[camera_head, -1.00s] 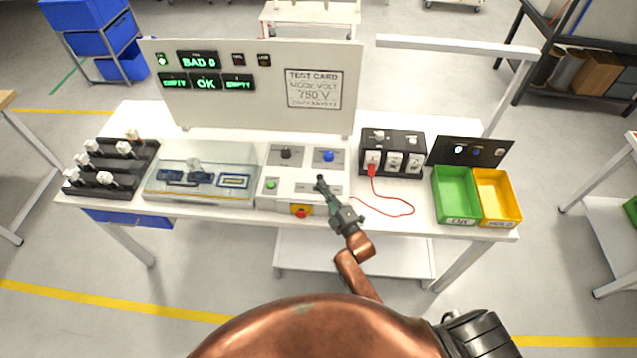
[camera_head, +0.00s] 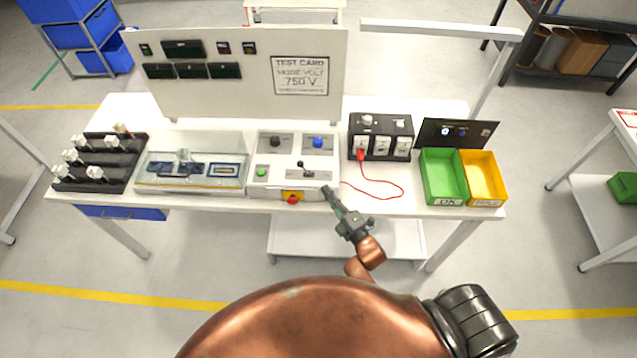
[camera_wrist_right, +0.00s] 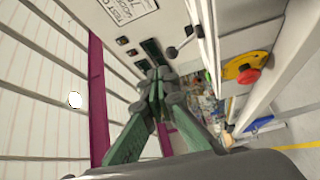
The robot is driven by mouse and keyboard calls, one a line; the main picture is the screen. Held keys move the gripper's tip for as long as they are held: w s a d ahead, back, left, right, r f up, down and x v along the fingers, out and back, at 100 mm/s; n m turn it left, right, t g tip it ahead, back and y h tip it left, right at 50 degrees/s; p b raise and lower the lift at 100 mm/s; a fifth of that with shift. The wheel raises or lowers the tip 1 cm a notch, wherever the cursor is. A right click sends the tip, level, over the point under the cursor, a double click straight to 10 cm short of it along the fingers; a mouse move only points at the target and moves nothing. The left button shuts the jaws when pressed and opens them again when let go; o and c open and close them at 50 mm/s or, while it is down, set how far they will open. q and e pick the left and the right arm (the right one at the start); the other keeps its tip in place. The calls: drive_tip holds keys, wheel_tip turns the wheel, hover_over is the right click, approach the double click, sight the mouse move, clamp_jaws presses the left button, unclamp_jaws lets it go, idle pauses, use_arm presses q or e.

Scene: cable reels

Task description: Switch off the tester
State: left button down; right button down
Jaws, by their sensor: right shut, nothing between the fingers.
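The tester's control box (camera_head: 263,182) stands at the middle of the white bench. On it are a black knob (camera_head: 275,141), a blue knob (camera_head: 318,142), a green button (camera_head: 262,171) and a small lever (camera_head: 300,166). A red stop button on a yellow plate (camera_head: 293,197) is on its front; it also shows in the right wrist view (camera_wrist_right: 247,74). The display panel (camera_head: 235,100) behind has all its displays dark. My right gripper (camera_head: 328,193) is shut and empty, just off the box's front right corner, apart from the lever. My left gripper is out of view.
A glass-covered fixture (camera_head: 190,178) and a black rack (camera_head: 100,165) of white-headed parts stand left. A black socket block (camera_head: 380,137) with a red cable (camera_head: 385,198), a green bin (camera_head: 443,177) and a yellow bin (camera_head: 483,178) stand right.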

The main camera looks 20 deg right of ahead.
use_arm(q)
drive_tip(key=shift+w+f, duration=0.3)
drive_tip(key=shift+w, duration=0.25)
use_arm(e)
drive_tip(key=s, duration=0.3)
drive_tip(key=shift+s+d+r, duration=0.2)
drive_tip(key=shift+d, duration=0.1)
